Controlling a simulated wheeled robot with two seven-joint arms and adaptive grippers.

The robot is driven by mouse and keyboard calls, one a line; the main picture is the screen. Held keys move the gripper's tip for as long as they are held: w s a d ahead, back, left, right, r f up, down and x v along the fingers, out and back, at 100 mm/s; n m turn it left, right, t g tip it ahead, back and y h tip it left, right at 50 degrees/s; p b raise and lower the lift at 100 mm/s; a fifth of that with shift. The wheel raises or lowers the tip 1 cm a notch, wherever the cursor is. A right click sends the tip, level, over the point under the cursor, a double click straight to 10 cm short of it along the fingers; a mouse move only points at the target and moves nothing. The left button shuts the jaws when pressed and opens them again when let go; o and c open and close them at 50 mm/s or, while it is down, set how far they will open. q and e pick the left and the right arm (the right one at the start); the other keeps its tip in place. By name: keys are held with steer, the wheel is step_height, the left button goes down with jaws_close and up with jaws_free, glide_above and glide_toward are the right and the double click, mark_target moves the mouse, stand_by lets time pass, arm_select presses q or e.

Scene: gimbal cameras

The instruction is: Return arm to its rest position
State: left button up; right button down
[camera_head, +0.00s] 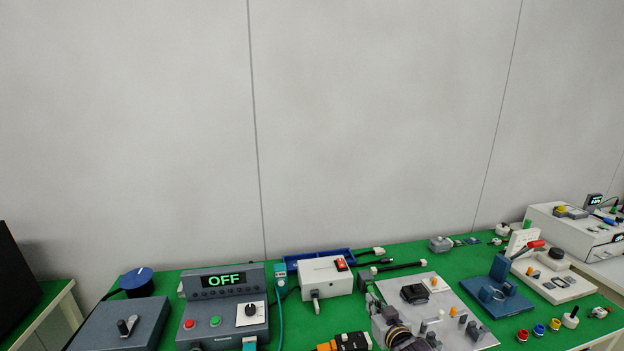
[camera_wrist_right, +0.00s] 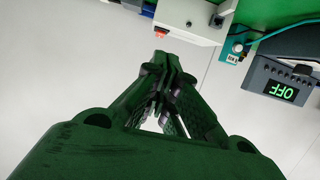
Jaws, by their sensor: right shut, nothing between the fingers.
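My right gripper (camera_wrist_right: 163,62) fills the lower middle of the right wrist view. Its dark green fingers meet at the tips with nothing between them. They appear in front of a pale wall, below the white box (camera_wrist_right: 195,18) with a red switch in the picture. I see no contact with anything. My left gripper is in neither view.
In the head view, the green table (camera_head: 410,252) carries a grey unit with an OFF display (camera_head: 223,281), the white switch box (camera_head: 322,277), a pale board with parts (camera_head: 450,298) and a blue stand (camera_head: 497,297). Colored rings (camera_head: 538,329) lie at right. The air above is clear.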

steer(key=s+d+f+g+h, duration=0.1)
steer(key=s+d+f+g, duration=0.2)
steer(key=s, duration=0.7)
steer(key=s+f+g+h, duration=0.1)
steer(key=s+f+g, duration=0.25)
steer(key=s, duration=0.75)
steer(key=s+d+f+g+h, duration=0.1)
steer(key=s+d+f+g, duration=0.2)
steer(key=s, duration=0.7)
steer(key=s+a+f+g, duration=0.1)
steer(key=s+f+g, duration=0.2)
steer(key=f, duration=3)
steer(key=s+d+f, duration=0.2)
steer(key=s+f, duration=0.8)
steer(key=s, duration=0.1)
steer(key=s+d+f, duration=0.2)
steer(key=s+f, duration=0.7)
steer(key=s, duration=0.2)
steer(key=shift+s+f+g, duration=0.25)
steer(key=shift+f+g, duration=0.15)
steer(key=shift+g, duration=0.05)
